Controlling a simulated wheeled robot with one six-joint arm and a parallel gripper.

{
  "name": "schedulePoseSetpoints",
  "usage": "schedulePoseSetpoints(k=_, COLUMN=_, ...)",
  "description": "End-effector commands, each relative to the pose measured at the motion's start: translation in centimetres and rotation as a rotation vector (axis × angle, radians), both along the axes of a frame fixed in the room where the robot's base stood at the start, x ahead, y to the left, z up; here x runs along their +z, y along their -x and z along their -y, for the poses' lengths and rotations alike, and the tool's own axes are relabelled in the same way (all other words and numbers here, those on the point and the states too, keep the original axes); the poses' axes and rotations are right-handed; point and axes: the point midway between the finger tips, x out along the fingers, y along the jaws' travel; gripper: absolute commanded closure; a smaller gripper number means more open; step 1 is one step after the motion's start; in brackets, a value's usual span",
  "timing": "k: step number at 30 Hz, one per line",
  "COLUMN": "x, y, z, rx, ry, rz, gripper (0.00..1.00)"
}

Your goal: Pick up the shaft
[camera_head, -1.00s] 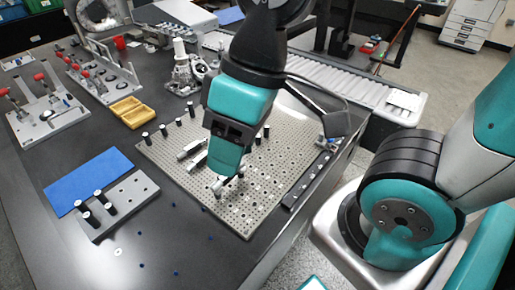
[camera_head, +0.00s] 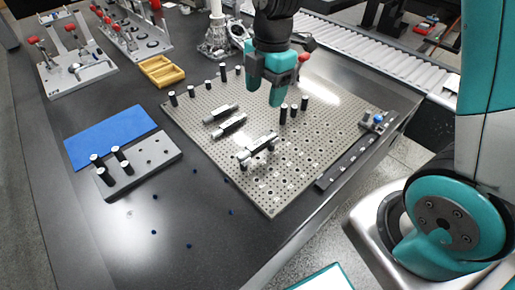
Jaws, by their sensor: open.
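Several silver, stepped cylindrical parts that look like shafts lie on the perforated metal plate (camera_head: 205,99). One shaft (camera_head: 258,147) lies tilted to the picture near the plate's middle. Two more silver parts, an upper one (camera_head: 220,113) and a lower one (camera_head: 229,125), lie side by side to its upper left. I cannot tell which one the task names. My gripper (camera_head: 264,98) has teal fingers pointing down, spread apart with nothing between them. It is above the back part of the plate, behind the shafts and touching none of them.
Black posts (camera_head: 283,114) with light tops stand on the plate close to my gripper, with more along its back left edge. A grey block with black pins (camera_head: 150,163), a blue mat (camera_head: 110,137) and a yellow tray (camera_head: 158,70) lie left. The front table is mostly clear.

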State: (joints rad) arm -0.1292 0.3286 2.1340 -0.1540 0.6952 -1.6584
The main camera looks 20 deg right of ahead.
Motion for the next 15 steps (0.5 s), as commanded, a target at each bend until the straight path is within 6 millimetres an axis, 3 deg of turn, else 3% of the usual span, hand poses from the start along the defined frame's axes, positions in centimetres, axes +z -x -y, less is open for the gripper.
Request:
schedulePoseSetpoints(k=9, x=-7.3, y=0.4, z=-0.9, rx=0.002, ry=0.001, rz=-0.007, gripper=0.37)
schedulePoseSetpoints(k=15, x=-10.0, y=0.5, z=-1.3, rx=0.001, ry=0.000, rz=-0.003, gripper=0.37)
